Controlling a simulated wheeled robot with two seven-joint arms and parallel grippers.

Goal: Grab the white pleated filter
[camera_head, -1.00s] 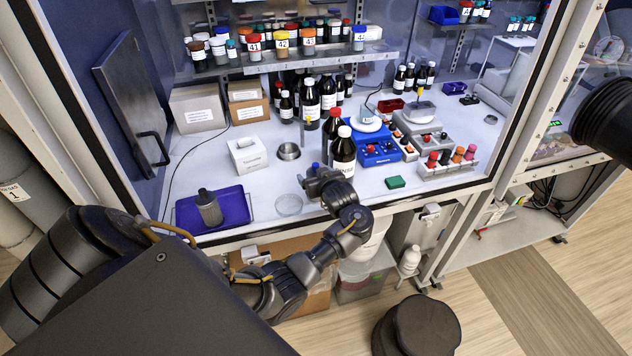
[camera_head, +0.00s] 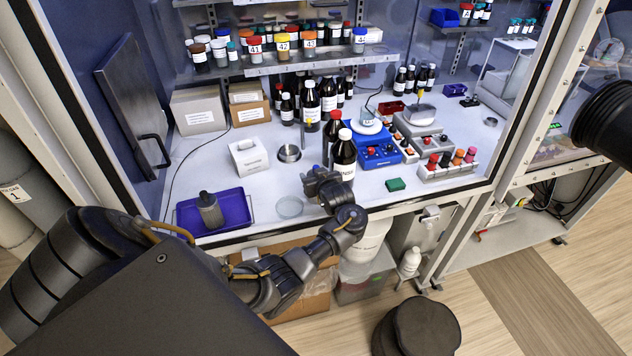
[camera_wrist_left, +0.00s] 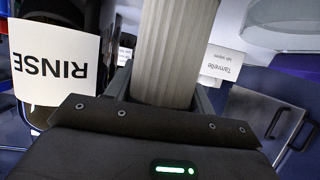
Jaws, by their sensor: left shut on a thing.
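The white pleated filter (camera_wrist_left: 170,50) stands out between my left gripper's fingers in the left wrist view, its pleats running lengthwise and its far end cut off by the top edge. My left gripper (camera_head: 318,180) is shut on it. I cannot clearly make out the filter there. The RINSE label (camera_wrist_left: 55,65) shows close on the left in the wrist view. My right gripper is not in view.
A clear dish (camera_head: 289,207) lies left of the gripper, and a blue tray (camera_head: 238,206) with a grey container is farther left.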

